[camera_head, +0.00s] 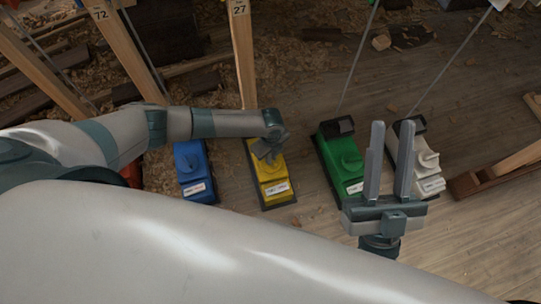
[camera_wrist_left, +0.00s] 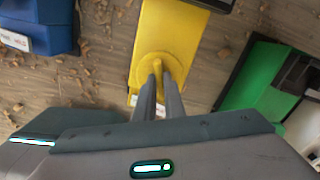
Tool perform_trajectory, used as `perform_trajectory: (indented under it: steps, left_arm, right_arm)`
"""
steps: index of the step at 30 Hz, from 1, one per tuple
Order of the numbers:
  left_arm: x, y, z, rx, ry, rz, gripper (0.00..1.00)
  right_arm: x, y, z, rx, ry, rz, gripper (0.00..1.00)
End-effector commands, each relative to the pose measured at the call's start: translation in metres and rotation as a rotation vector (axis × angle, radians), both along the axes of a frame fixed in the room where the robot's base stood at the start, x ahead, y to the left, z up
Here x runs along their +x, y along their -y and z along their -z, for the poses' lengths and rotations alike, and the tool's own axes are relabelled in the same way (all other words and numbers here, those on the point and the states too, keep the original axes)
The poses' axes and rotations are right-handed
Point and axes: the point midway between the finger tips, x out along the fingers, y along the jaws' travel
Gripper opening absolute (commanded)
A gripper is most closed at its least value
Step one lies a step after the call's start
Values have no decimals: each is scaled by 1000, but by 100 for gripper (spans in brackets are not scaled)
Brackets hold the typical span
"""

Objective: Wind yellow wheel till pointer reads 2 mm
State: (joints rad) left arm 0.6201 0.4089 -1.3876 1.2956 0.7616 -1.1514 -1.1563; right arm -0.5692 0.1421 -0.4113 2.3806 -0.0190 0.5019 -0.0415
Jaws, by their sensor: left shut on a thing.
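The yellow unit (camera_head: 276,187) stands on the floor between the blue and green units. Its round yellow wheel (camera_wrist_left: 157,68) with a raised grip bar shows in the left wrist view. My left gripper (camera_head: 268,156) is over the yellow unit, its fingers closed on the wheel's grip bar; its fingertips (camera_wrist_left: 158,75) show in the left wrist view. The white label (camera_head: 277,188) on the yellow unit is too small to read, and I cannot make out a pointer reading. My right gripper (camera_head: 389,165) is open and empty, fingers upward, in front of the green and white units.
A blue unit (camera_head: 193,172), a green unit (camera_head: 341,165) and a white unit (camera_head: 421,158) stand in the same row. Wooden posts (camera_head: 243,60) and thin rods (camera_head: 358,57) rise behind. Wood shavings lie on the floor. A wooden piece (camera_head: 495,172) lies at right.

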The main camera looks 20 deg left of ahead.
Motion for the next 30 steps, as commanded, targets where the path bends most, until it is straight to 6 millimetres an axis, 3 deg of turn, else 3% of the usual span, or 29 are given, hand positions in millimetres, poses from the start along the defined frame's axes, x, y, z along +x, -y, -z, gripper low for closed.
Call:
perform_trajectory:
  steps: [14, 30]
  left_arm:
    - [0, 0, 0, 0, 0, 437, 0]
    - [0, 0, 0, 0, -1, 871, 0]
  right_arm:
    - [-6, -10, 20, -26, -96, -28, 28]
    - [0, -2, 6, -2, -28, -1, 28]
